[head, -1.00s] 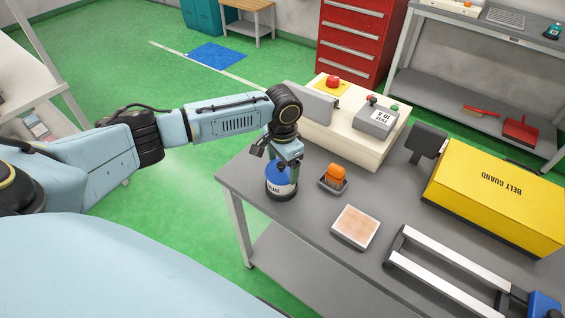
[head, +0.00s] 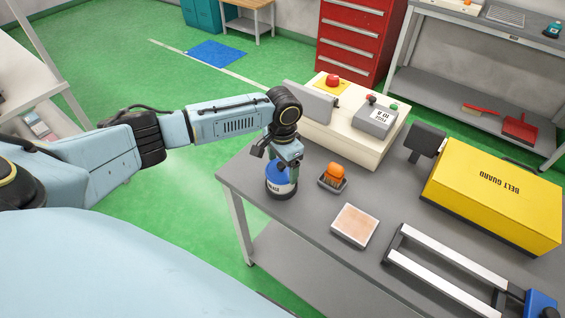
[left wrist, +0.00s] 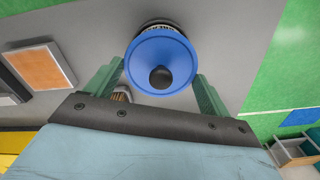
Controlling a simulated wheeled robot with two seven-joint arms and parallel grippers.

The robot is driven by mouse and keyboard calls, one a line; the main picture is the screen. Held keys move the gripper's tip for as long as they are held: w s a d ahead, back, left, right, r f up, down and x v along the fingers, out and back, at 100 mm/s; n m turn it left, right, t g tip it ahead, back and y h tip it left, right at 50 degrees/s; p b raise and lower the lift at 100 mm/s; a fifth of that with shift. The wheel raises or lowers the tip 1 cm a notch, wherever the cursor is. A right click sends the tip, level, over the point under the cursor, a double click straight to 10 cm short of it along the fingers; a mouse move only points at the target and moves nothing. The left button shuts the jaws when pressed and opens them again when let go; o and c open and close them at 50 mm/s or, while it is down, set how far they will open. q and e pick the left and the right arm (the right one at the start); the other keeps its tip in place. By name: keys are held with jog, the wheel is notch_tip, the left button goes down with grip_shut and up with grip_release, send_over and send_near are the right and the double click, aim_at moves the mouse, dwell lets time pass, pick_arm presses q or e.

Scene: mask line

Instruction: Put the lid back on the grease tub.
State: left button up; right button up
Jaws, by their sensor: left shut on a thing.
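The grease tub (head: 283,189) is white with a dark base and stands upright near the table's left corner. Its blue lid (head: 277,174) is on top of or just over it; I cannot tell if it sits fully down. In the left wrist view the lid (left wrist: 150,52) shows as a blue disc with a black knob (left wrist: 160,77), and a strip of the tub's label (left wrist: 163,29) shows behind it. My left gripper (head: 288,163) points down over the tub, shut on the lid, with green fingers at either side. My right gripper is not in view.
A small tray (head: 330,184) with an orange-topped brush stands just right of the tub. A square pad (head: 355,225), a control box (head: 375,119), a yellow belt guard (head: 500,195) and a metal frame (head: 450,265) share the table (head: 312,215). The tub stands near the table's left edge.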

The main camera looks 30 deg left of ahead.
pick_arm(q)
jog(key=shift+p, duration=0.55)
dwell(0.4)
jog(key=o, duration=0.9)
jog(key=shift+r+p, duration=3.55)
jog(key=shift+p, duration=0.65)
